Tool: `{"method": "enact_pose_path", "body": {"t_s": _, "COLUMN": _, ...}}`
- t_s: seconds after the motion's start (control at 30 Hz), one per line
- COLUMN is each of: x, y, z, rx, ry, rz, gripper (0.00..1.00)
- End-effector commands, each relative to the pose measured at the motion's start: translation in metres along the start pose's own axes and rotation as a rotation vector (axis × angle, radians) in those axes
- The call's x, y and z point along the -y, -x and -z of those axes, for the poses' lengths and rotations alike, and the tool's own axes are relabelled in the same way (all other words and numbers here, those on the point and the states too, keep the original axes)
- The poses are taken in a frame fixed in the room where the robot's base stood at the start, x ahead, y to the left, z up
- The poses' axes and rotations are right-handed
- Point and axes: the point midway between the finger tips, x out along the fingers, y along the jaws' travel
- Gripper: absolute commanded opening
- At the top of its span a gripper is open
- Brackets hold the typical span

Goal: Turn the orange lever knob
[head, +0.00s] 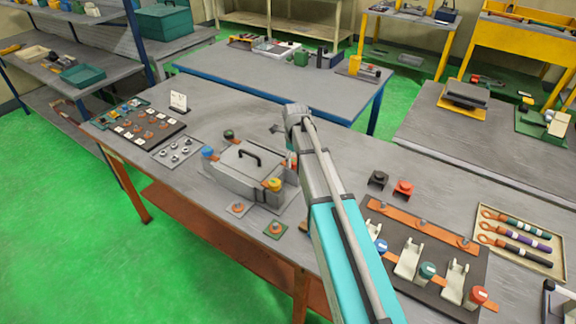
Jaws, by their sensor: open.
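A grey box (232,178) with a black handle (244,154) stands on the workbench. Knobs sit at its corners: blue (208,152), dark green (229,134) and yellow (274,184), some with orange lever strips. A small orange-red part (292,160) shows at the box's right side, partly covered by my arm; I cannot tell if it is the orange lever knob. My gripper (277,128) is open, at the end of my arm above the box's far right side. It is mostly hidden by the wrist, and I see nothing held. Contact cannot be judged.
Right of my arm is a dark board (400,278) with white brackets and blue, green and orange-red (478,295) knobs. Black and red parts and a tray of handled tools (520,242) lie beyond. The bench's far middle is clear.

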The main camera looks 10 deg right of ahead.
Motion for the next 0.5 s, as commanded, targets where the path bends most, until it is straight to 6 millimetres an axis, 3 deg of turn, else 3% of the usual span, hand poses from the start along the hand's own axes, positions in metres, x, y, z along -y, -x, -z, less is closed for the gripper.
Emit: {"method": "enact_pose_path", "body": {"t_s": 0.5, "x": 0.0, "y": -0.0063, "z": -0.0001, "rx": 0.0, "ry": 0.0, "rz": 0.0, "gripper": 0.95}}
